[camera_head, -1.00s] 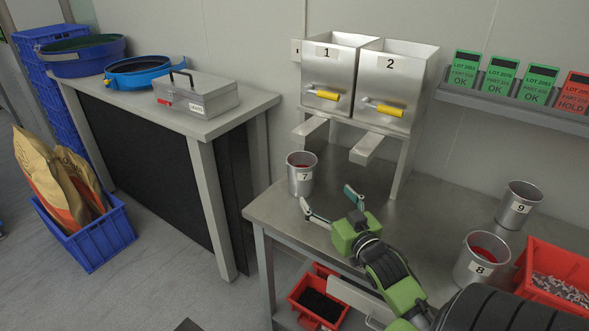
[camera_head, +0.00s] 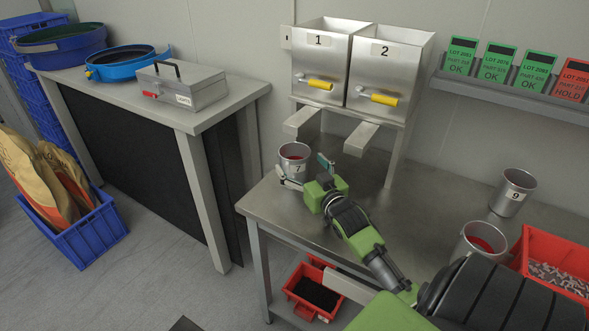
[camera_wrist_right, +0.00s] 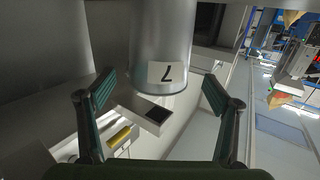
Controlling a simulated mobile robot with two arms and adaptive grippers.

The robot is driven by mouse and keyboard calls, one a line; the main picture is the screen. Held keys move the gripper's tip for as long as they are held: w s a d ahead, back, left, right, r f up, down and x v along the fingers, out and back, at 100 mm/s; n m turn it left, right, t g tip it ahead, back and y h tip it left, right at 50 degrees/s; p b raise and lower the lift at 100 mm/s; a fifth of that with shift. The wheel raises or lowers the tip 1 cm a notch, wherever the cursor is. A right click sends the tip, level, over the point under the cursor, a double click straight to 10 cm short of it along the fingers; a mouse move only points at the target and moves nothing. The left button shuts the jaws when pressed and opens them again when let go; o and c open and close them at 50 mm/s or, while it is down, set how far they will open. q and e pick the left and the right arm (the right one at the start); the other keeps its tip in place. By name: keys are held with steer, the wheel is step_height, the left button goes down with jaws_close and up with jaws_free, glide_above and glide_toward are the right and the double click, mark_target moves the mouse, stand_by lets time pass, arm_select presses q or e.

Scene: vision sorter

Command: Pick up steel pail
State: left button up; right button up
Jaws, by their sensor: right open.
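The steel pail labelled 7 (camera_head: 290,163) stands upright at the left end of the steel table, with something red inside. My right gripper (camera_head: 304,171) is open, with its fingers at either side of pail 7. In the right wrist view the pail (camera_wrist_right: 162,42) appears upside down between and beyond the open fingers (camera_wrist_right: 158,88); I see no grip on it. Steel pail 8 (camera_head: 478,243), with red contents, and steel pail 9 (camera_head: 512,192) stand further right. My left gripper is not in view.
The steel stand with bins 1 (camera_head: 318,65) and 2 (camera_head: 385,75) rises behind pail 7. A red crate (camera_head: 535,248) of small parts sits at the table's right. A red bin (camera_head: 300,308) with dark contents is below. The middle of the steel table (camera_head: 420,205) is clear.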

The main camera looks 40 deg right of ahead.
mark_target(289, 147)
steer(key=x, duration=0.5)
steer(key=shift+d+r+p, duration=0.1)
steer(key=shift+r+p, duration=0.1)
steer(key=shift+p, duration=0.15)
steer(key=shift+c, duration=0.9)
steer(key=c, duration=1.8)
steer(key=shift+r, duration=0.2)
steer(key=shift+c, duration=1.1)
